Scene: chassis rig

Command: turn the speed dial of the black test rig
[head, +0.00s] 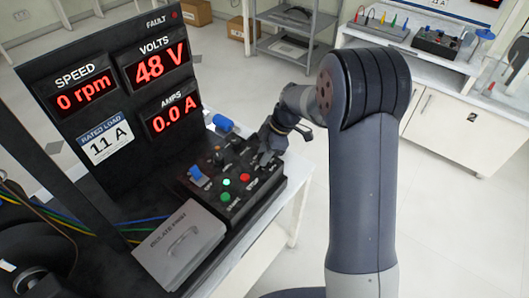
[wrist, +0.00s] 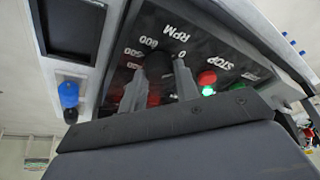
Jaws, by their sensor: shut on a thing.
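The black test rig's control box (head: 235,205) stands on a bench below its display panel (head: 108,100). The panel reads 0 rpm, 48 V and 0.0 A, with a rated load label of 11 A. In the wrist view, the dark speed dial (wrist: 158,66) sits by the RPM lettering and number marks. My gripper (wrist: 158,82) has one finger on each side of the dial and is shut on it. In the head view my gripper (head: 270,143) is at the box's far right corner, and the dial cannot be made out there.
A red button (wrist: 207,77) and a lit green lamp (wrist: 208,90) are close beside one finger, near the STOP lettering. A grey box with a handle (head: 180,245) sits left of the controls. A blue part (head: 223,123) stands behind them. Open floor lies to the right.

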